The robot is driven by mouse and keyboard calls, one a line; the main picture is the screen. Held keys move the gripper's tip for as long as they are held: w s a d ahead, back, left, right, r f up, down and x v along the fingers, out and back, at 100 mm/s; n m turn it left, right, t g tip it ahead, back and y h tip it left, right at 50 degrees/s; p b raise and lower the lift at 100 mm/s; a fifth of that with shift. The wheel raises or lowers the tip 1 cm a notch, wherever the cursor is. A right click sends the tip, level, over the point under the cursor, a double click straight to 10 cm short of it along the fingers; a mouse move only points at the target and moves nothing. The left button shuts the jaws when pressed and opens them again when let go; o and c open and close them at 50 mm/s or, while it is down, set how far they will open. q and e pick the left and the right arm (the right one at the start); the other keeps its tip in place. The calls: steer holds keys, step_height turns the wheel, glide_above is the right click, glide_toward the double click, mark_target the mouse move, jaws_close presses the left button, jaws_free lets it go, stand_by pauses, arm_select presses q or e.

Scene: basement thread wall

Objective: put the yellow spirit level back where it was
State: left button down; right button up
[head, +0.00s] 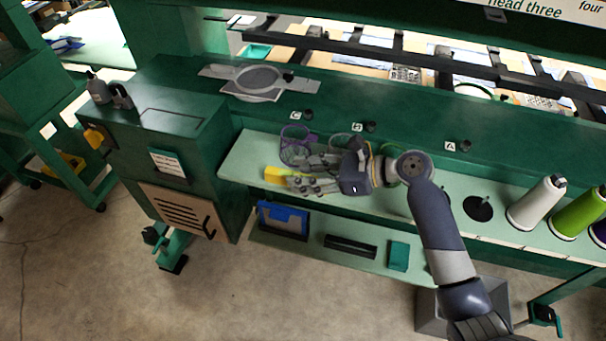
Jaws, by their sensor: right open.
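The yellow spirit level (276,174) lies on the pale green shelf (245,160) of the machine, near its left end. Only its left part shows clearly; my right gripper hides the rest. My right gripper (298,176) is open, with its fingers pointing left at the level. I cannot tell whether the fingers touch it. My left gripper is not in view.
A purple thread ring (295,138) stands just behind the gripper. Thread cones, white (537,203) and green (580,212), stand at the right of the shelf. A lower shelf holds a blue item (284,217) and a green box (398,256).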

steer(key=b+v, duration=0.1)
steer(key=v, duration=1)
steer(key=shift+s+d+r, duration=0.1)
steer(key=shift+s+d, duration=0.05)
